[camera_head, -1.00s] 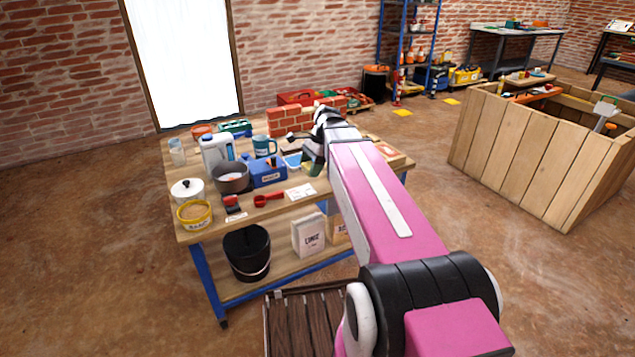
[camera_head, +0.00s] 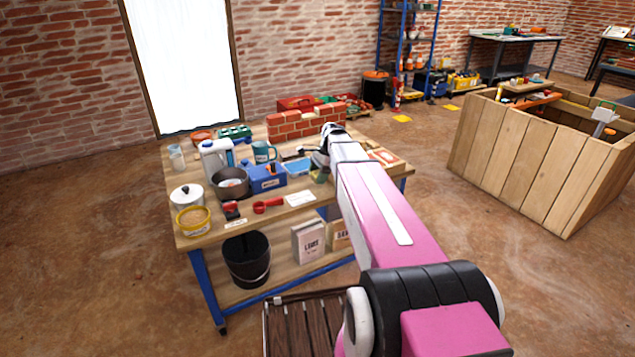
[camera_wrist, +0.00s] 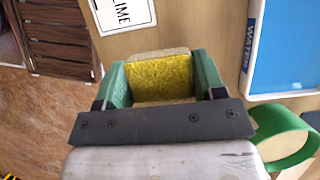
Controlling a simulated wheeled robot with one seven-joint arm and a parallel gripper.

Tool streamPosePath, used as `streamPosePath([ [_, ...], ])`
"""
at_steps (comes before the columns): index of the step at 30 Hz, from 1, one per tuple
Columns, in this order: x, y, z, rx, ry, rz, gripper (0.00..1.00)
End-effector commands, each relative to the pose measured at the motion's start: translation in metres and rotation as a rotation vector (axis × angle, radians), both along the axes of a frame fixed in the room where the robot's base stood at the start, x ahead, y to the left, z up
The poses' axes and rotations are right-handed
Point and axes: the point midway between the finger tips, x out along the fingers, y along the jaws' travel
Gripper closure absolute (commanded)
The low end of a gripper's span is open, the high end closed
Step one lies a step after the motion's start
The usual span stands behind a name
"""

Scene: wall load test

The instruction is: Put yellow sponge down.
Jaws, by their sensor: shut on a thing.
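The yellow sponge (camera_wrist: 160,78) is between the green fingers of my gripper (camera_wrist: 162,82) in the wrist view. The fingers are shut on its two sides, and a pale layer shows along its far edge. Below it is the wooden table top (camera_wrist: 205,40); I cannot tell whether the sponge touches it. In the head view my gripper (camera_head: 320,172) is over the right part of the workbench (camera_head: 275,221), largely hidden behind my arm, and the sponge cannot be made out there.
In the wrist view a card marked LIME (camera_wrist: 124,12) lies ahead, a blue-and-white tray marked WATER (camera_wrist: 285,50) is to the right, and a green ring-shaped thing (camera_wrist: 290,135) is close at right. In the head view a brick wall piece (camera_head: 305,121) stands behind my gripper.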

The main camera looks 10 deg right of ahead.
Motion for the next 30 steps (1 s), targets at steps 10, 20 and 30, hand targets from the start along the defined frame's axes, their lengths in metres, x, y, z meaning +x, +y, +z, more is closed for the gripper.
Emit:
streamPosePath([
  [10,-0.001,0.0,-0.029,0.0,0.0,0.0,0.59],
  [20,-0.001,0.0,-0.034,0.0,0.001,-0.001,0.59],
  [30,-0.001,0.0,-0.045,-0.004,0.003,0.001,0.27],
])
